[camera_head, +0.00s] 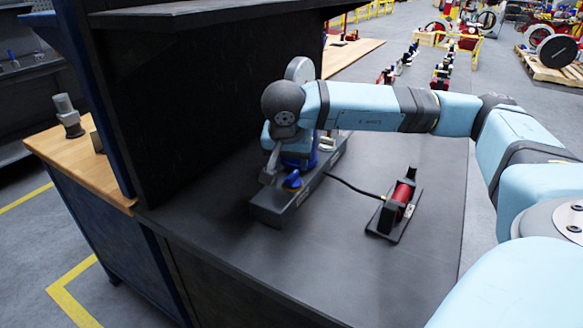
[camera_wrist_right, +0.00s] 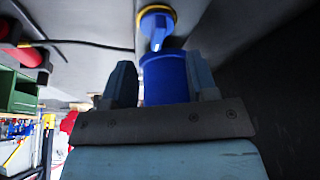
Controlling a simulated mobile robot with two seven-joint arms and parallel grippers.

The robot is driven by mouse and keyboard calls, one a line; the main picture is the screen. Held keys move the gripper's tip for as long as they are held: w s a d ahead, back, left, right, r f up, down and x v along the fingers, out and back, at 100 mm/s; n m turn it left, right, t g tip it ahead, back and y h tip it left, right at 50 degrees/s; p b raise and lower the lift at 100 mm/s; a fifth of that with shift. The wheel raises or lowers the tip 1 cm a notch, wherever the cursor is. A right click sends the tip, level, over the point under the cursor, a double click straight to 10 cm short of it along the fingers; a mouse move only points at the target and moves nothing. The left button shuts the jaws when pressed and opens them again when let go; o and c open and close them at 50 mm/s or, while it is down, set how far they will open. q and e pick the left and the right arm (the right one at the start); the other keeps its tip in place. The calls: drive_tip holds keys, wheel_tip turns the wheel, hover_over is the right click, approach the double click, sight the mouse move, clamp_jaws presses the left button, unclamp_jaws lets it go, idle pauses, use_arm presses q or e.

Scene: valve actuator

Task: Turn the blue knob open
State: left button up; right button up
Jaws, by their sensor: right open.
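The blue knob (camera_head: 292,181), with a yellow-orange ring at its base, sits on the dark grey block (camera_head: 275,210) on the bench. In the right wrist view the knob (camera_wrist_right: 157,22) is at the top, past the fingertips. My right gripper (camera_head: 272,168) points down above the block, beside the knob in the head view. In the wrist view its two fingers (camera_wrist_right: 162,75) are apart, with a blue cylindrical part (camera_wrist_right: 166,80) showing between them; I cannot tell whether they touch it. My arm hides much of the valve assembly. My left gripper is not in view.
A red cylinder on a black stand (camera_head: 398,204) is right of the block, joined by a black hose (camera_head: 352,187). A dark upright panel (camera_head: 200,100) and an overhead shelf (camera_head: 180,12) border the left and back. The bench front (camera_head: 330,260) is clear.

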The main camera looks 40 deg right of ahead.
drive_tip(key=v, duration=0.8)
drive_tip(key=shift+r+p, duration=0.25)
drive_tip(key=shift+p, duration=0.15)
drive_tip(key=shift+a, duration=0.1)
